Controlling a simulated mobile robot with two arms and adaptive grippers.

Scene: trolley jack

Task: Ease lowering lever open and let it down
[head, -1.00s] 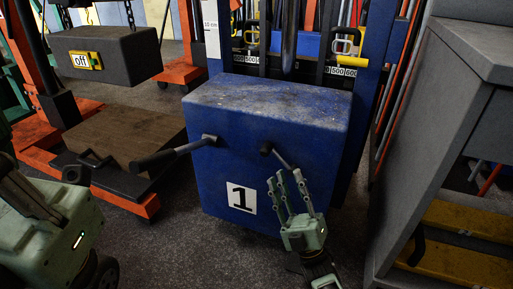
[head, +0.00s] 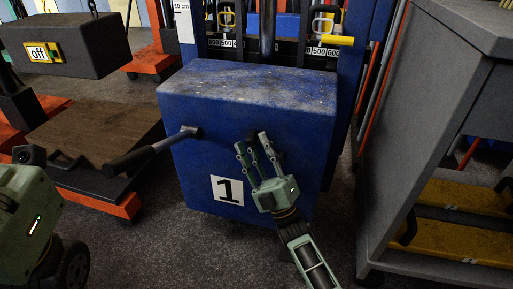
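The blue trolley jack body (head: 290,85) stands in the middle, with a white label "1" (head: 227,190) on its front. A long lever with a dark grip (head: 150,151) sticks out to the left from its front. A second, shorter lever on the right of the front is now mostly hidden behind my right gripper (head: 252,142). That gripper comes up from below right, its fingers apart in front of the blue face at the short lever. I cannot tell whether they touch the lever. My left gripper is not in view.
A grey cabinet (head: 420,120) with yellow steps (head: 450,240) stands close on the right. Dark floor lies free in front of the jack.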

